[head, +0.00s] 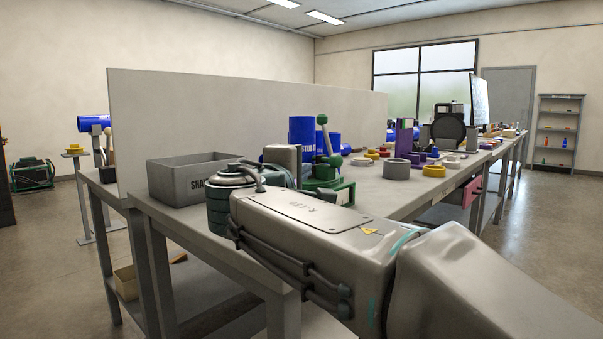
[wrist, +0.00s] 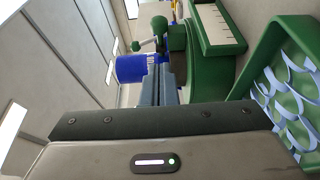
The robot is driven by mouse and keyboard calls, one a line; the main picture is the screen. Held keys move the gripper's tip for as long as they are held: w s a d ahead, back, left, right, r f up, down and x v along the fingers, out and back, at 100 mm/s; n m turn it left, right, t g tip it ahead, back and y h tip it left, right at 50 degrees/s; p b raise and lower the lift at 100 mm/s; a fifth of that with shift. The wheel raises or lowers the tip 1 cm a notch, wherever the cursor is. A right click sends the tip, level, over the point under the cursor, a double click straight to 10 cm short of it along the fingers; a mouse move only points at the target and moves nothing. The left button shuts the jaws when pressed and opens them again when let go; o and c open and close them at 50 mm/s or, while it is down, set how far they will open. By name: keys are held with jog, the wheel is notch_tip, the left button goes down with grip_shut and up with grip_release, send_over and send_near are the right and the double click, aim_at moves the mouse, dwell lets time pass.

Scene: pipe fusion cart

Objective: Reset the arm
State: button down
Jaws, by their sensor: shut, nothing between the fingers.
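My arm reaches across the lower right of the head view, and its wrist bends down at the near edge of the bench (head: 375,198). My gripper (wrist: 168,84) shows in the wrist view as two blue-grey fingers side by side, shut with nothing between them. In the head view the fingers cannot be made out clearly behind the wrist. Beyond the fingers in the wrist view are a blue cylinder (wrist: 130,68) and a green machine body (wrist: 215,30). A green tray (wrist: 262,70) with pale curled shavings lies to the right, apart from the fingers.
A grey bin (head: 180,185) with partly hidden lettering stands left of my wrist. Behind the wrist are blue pipe stubs (head: 302,132) and a green lever device (head: 326,170). A tall grey panel (head: 240,110) backs the bench.

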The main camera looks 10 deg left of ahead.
jog(key=shift+d, duration=0.1)
jog(key=s+d+f+m+g+p, duration=0.1)
jog(key=s+d+m+g+p, duration=0.3)
jog(key=d+p, duration=0.5)
jog(key=s+d+m+g+p, duration=0.25)
jog(key=d+g+p, duration=0.25)
jog(key=d+p, duration=0.45)
jog(key=s+d+m+g+y+p, duration=0.2)
jog(key=s+m+p, duration=0.2)
jog(key=s+p, duration=0.5)
jog(key=s+d+r+m+g+y+p, duration=0.1)
jog(key=s+d+m+g+y+p, duration=0.1)
jog(key=s+p, duration=0.7)
jog(key=m+g, duration=0.1)
jog(key=m, duration=0.1)
jog(key=shift+r+m+g+y+p, duration=0.15)
jog(key=shift+m+g+y+p, duration=0.15)
jog(key=shift+m+p, duration=0.1)
